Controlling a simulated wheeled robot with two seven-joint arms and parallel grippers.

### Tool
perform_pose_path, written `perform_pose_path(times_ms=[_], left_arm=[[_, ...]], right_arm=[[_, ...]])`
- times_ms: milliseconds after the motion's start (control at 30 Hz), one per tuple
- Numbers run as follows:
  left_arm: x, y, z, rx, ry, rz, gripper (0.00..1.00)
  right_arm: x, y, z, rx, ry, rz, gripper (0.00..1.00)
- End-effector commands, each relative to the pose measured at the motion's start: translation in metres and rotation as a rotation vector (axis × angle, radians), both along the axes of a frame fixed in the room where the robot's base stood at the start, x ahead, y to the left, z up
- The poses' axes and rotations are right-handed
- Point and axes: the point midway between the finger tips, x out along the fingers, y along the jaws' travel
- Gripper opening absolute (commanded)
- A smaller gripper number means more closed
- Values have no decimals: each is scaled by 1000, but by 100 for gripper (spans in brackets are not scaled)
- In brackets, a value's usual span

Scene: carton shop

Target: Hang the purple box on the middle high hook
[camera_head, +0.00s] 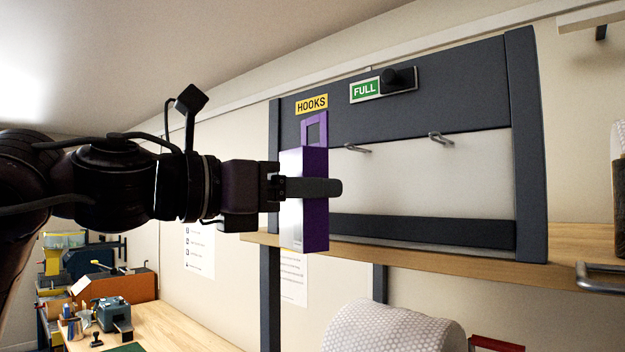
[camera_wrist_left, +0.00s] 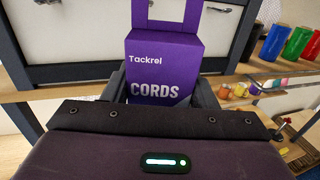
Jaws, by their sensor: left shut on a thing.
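My left gripper (camera_head: 308,187) is shut on the purple box (camera_head: 316,228) and holds it upright in the air in front of the hook board (camera_head: 400,112). The box has a purple hang tab with a rectangular opening at its top. In the left wrist view the purple box (camera_wrist_left: 165,62) reads "Tackrel CORDS" and sits between the fingers. Two metal hooks show on the board to the right of the box, one nearer hook (camera_head: 441,139) and one beside the box (camera_head: 357,148). Any hook behind the box is hidden. My right gripper is not in view.
A wooden shelf (camera_head: 470,258) runs below the board. A yellow "HOOKS" sign (camera_head: 311,104) and a green "FULL" sign (camera_head: 366,90) are on the board. A bubble-wrap roll (camera_head: 393,326) is below.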

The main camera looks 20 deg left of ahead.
Motion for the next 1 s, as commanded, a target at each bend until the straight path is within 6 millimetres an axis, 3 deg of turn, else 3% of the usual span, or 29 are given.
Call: perform_pose_path(times_ms=[1000], left_arm=[[51,-18,-4,-1,1,2,28]], right_arm=[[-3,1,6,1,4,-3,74]])
